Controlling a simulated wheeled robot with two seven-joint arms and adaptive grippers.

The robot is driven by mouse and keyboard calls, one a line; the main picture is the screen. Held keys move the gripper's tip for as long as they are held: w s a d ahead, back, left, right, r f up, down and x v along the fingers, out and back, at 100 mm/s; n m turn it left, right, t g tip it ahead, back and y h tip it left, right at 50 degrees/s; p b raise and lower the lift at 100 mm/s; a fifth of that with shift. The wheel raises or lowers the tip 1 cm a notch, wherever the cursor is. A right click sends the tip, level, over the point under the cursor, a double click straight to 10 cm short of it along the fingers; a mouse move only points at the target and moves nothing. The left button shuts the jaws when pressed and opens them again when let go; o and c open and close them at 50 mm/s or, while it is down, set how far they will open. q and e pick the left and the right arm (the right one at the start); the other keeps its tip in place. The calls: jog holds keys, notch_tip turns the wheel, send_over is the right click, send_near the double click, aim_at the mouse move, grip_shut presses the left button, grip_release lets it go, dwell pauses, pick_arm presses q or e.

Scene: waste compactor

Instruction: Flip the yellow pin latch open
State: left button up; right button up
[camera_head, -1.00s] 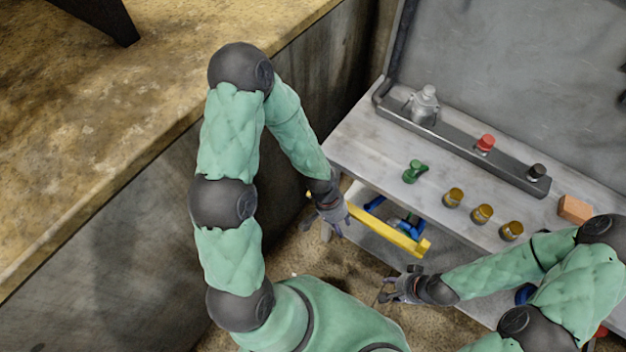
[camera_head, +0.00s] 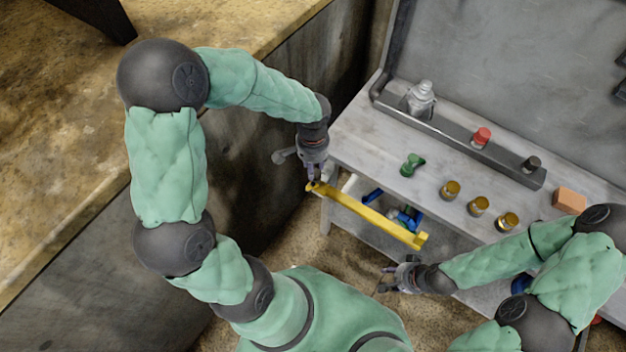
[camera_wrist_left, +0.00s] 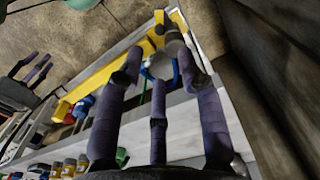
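A long yellow bar (camera_head: 375,217), the only yellow part that fits the pin latch, runs along the front of an open compartment below the worktop. It also shows in the left wrist view (camera_wrist_left: 100,81). My left gripper (camera_head: 314,183) points down at the bar's left end; touching cannot be told. In the left wrist view its dark fingers (camera_wrist_left: 158,80) are spread apart, with a grey-white rounded part (camera_wrist_left: 166,62) beyond them near the bar's end. My right gripper (camera_head: 386,280) is open and empty, below the bar's right end.
The grey worktop (camera_head: 370,135) holds a green piece (camera_head: 412,165), several brass-coloured knobs (camera_head: 478,206), an orange block (camera_head: 570,201) and a dark rail (camera_head: 455,140). Blue parts (camera_head: 408,218) sit behind the bar. A wall (camera_head: 250,150) stands close on the left.

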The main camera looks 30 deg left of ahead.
aim_at(313, 183)
pick_arm(q)
notch_tip(313, 183, down, 9)
jog(key=b, duration=0.2)
jog(key=shift+r+b, duration=0.2)
jog(key=shift+b, duration=0.2)
